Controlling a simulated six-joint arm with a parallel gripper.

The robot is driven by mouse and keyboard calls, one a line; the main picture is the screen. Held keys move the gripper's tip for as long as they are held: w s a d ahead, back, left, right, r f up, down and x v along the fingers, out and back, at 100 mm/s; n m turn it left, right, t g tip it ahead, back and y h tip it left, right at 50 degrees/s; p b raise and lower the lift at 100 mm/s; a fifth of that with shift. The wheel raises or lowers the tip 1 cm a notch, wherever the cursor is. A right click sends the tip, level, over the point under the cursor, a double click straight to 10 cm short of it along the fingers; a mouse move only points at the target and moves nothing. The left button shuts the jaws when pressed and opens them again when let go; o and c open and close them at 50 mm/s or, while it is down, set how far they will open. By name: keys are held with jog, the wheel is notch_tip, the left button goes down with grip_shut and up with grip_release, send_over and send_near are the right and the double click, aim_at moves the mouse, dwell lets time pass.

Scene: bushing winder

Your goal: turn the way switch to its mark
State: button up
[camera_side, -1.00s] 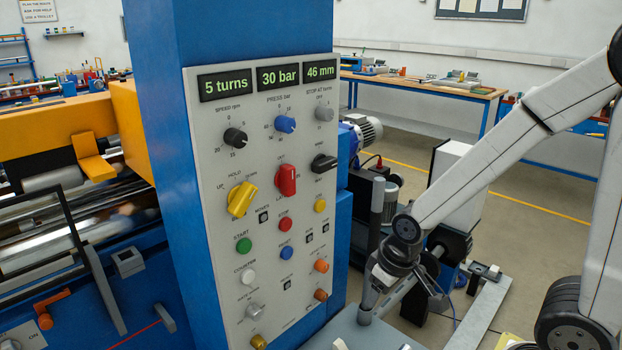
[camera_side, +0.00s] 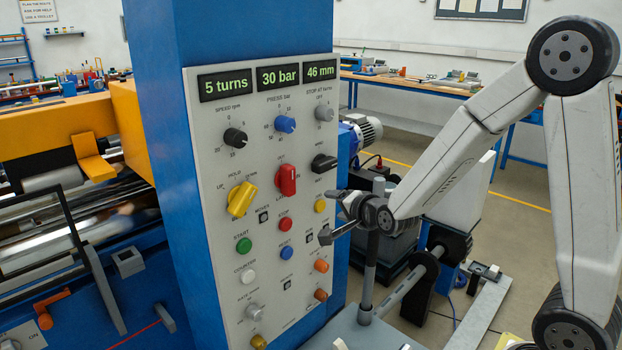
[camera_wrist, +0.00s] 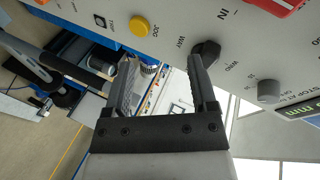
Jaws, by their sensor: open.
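The way switch is a black knob (camera_side: 323,163) at the right of the grey control panel, below the grey stop-at-turns knob. It also shows in the wrist view (camera_wrist: 205,50), beside the printed words WAY and WIND. My gripper (camera_side: 328,215) is open and empty, in front of the panel's right edge and lower in the picture than the switch. In the wrist view my gripper (camera_wrist: 162,75) has its fingers spread wide, and the switch appears just beyond the right fingertip, not between the fingers. I cannot make out the switch's mark.
A red knob (camera_side: 286,179) stands left of the switch. A yellow button (camera_side: 320,205) is below it, near my upper finger; it also shows in the wrist view (camera_wrist: 141,24). Other knobs and buttons cover the panel (camera_side: 221,206). A grey post (camera_side: 371,260) rises beside my gripper.

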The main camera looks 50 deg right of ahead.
aim_at(330, 166)
jog(key=w+d+r+m+t+h, duration=0.1)
jog(key=d+r+m+t+h, duration=0.1)
jog(key=m, duration=0.4)
notch_tip(330, 166, up, 3)
jog(key=shift+w+d+f+t+h, duration=0.2)
jog(key=shift+w+d+t+h, duration=0.2)
jog(key=shift+d+h, duration=0.5)
jog(key=shift+d, duration=0.15)
jog(key=shift+y, duration=0.3)
jog(key=shift+x, duration=3.85)
grip_shut()
